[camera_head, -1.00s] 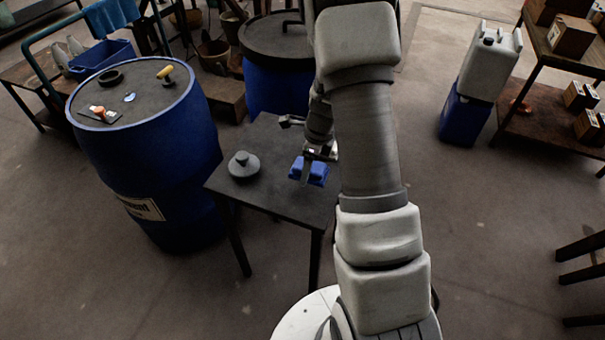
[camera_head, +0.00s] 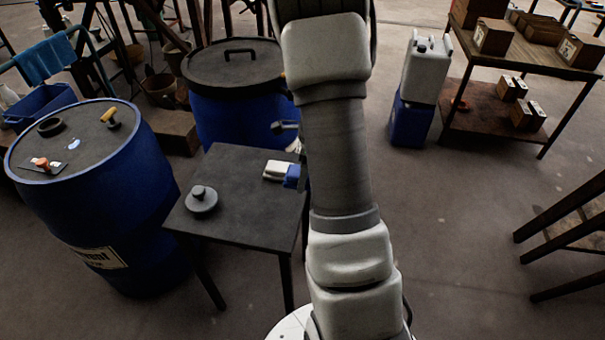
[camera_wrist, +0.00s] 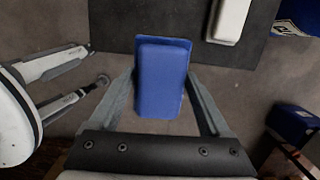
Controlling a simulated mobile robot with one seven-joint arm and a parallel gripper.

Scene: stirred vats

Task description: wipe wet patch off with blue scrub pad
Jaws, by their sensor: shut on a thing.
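The blue scrub pad (camera_wrist: 163,80) is between the two fingers of my gripper (camera_wrist: 162,98) in the wrist view, and the fingers press on its sides. In the head view, part of the blue pad (camera_head: 292,176) shows left of my arm, near the right edge of the small dark table (camera_head: 235,212); my arm hides most of my gripper. A small pale bluish spot (camera_head: 74,144) lies on the lid of the left blue barrel (camera_head: 100,205). It may be the wet patch; it is too small to tell.
A white block (camera_head: 276,169) lies on the table, also in the wrist view (camera_wrist: 231,18). A grey knobbed weight (camera_head: 201,200) stands there too. The left lid carries a black ring (camera_head: 50,127), a yellow-handled tool (camera_head: 110,117) and an orange-and-white item (camera_head: 43,164). Another lidded barrel (camera_head: 232,115) stands behind.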

